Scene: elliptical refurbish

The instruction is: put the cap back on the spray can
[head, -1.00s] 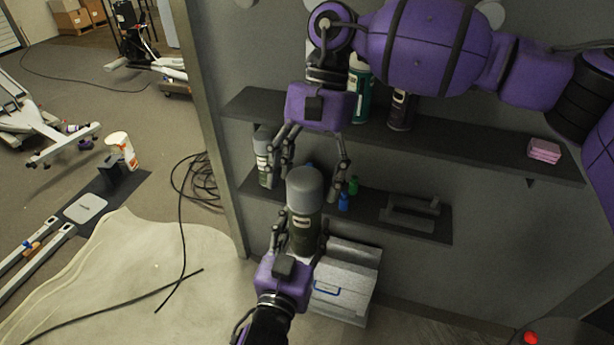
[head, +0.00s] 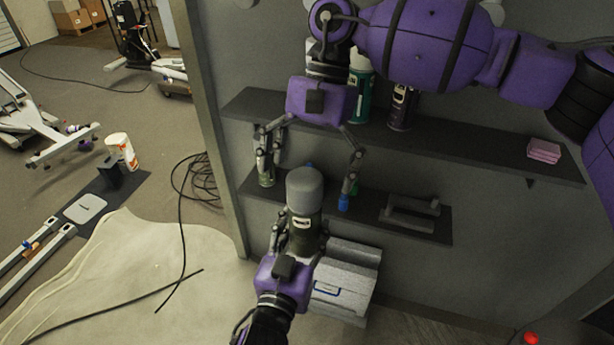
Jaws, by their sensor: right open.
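The spray can (head: 301,228) is dark green with a pale label and stands upright in my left gripper (head: 299,240), whose fingers close around its lower body from below. The grey rounded cap (head: 304,186) sits on top of the can, in line with it; no gap shows between them. My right gripper (head: 308,182) points down above the can, with its fingers spread wide on either side of the cap and apart from it in the picture. It holds nothing.
An upper shelf (head: 460,146) carries several cans and a pink block (head: 544,151). A lower shelf (head: 365,222) holds small bottles and a dark holder (head: 411,214). A grey box (head: 343,283) stands below. Cables lie on the floor at left.

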